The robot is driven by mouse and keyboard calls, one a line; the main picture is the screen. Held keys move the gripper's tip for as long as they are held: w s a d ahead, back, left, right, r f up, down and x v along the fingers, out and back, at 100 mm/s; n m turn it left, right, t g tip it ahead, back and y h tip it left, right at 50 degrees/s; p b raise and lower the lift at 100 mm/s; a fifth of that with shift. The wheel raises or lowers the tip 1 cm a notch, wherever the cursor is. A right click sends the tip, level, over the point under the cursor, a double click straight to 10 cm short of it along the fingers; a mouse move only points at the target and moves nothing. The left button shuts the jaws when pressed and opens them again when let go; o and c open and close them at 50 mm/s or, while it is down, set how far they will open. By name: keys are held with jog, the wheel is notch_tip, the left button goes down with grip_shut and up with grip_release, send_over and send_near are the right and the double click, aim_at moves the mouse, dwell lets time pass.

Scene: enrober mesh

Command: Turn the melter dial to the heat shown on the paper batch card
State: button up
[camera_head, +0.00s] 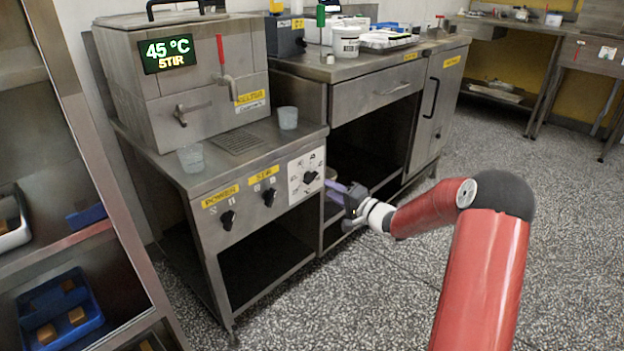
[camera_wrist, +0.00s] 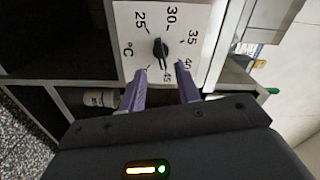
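The melter dial (camera_head: 310,177) is a black knob on a white plate, at the right end of the melter's front panel. In the wrist view the knob (camera_wrist: 161,50) sits among the marks 25, 30, 35, 40 and 45. Its long axis runs roughly toward 45; I cannot tell which end is the pointer. My gripper (camera_wrist: 160,72) has its two purple fingers apart, just short of the knob, with nothing between them. In the head view my gripper (camera_head: 343,187) is right of the dial. The melter's display (camera_head: 167,53) reads 45 °C STIR. I cannot make out a batch card.
Two more knobs, labelled POWER (camera_head: 228,220) and STIR (camera_head: 269,196), are left of the dial. Two clear cups (camera_head: 190,158) (camera_head: 288,118) stand on the melter's ledge. A counter (camera_head: 345,70) with a drawer stands at the right. A rack with blue trays (camera_head: 60,310) is at left.

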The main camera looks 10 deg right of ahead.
aim_at(313, 180)
jog(key=x, duration=0.7)
jog(key=shift+w+a, duration=0.15)
jog(key=c, duration=0.7)
jog(key=shift+o, duration=0.2)
